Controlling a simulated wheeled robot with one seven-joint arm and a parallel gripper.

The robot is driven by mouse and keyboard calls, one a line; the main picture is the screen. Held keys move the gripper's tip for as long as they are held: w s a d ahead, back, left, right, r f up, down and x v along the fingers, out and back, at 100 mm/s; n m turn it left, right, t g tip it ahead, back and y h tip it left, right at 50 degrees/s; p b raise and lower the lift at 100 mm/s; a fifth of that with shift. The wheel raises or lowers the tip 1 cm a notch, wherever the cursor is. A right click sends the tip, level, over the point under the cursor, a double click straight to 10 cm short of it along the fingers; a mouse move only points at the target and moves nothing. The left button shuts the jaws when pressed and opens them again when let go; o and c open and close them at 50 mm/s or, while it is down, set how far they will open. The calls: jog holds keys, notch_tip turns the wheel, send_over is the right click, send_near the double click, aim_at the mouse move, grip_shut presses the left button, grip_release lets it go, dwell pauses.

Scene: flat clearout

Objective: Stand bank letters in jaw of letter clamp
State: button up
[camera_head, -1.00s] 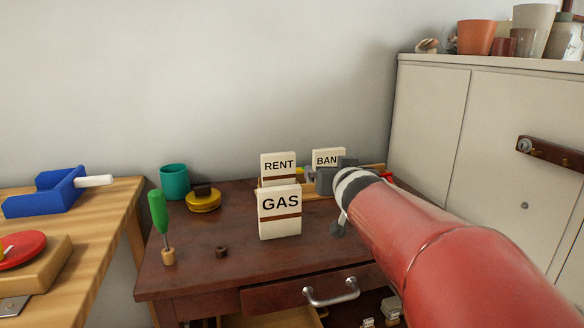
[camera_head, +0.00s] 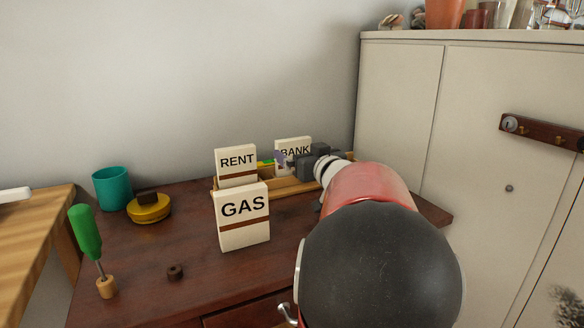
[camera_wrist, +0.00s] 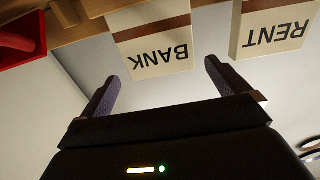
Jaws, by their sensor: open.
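The bank letters (camera_head: 294,144) are a cream block marked BANK with a brown band. They stand at the back of the desk in a wooden rack (camera_head: 290,187), partly hidden by my gripper (camera_head: 281,160). In the wrist view, which is upside down, the BANK block (camera_wrist: 152,38) lies just beyond and between the fingertips of my gripper (camera_wrist: 158,72). My gripper is open and empty, with no clear contact. I cannot make out the letter clamp for sure; a red part (camera_wrist: 22,40) shows at the wrist view's corner.
RENT letters (camera_head: 236,163) stand left of BANK. GAS letters (camera_head: 242,217) stand in front. A pale cabinet (camera_head: 400,100) bounds the right.

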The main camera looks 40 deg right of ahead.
aim_at(295, 151)
jog(key=shift+w+d+f, duration=0.2)
jog(key=shift+w+f, duration=0.4)
jog(key=shift+w, duration=0.1)
jog(key=x, duration=0.6)
jog(key=shift+c, duration=0.4)
jog(key=c, duration=0.8)
jog(key=shift+r, duration=0.1)
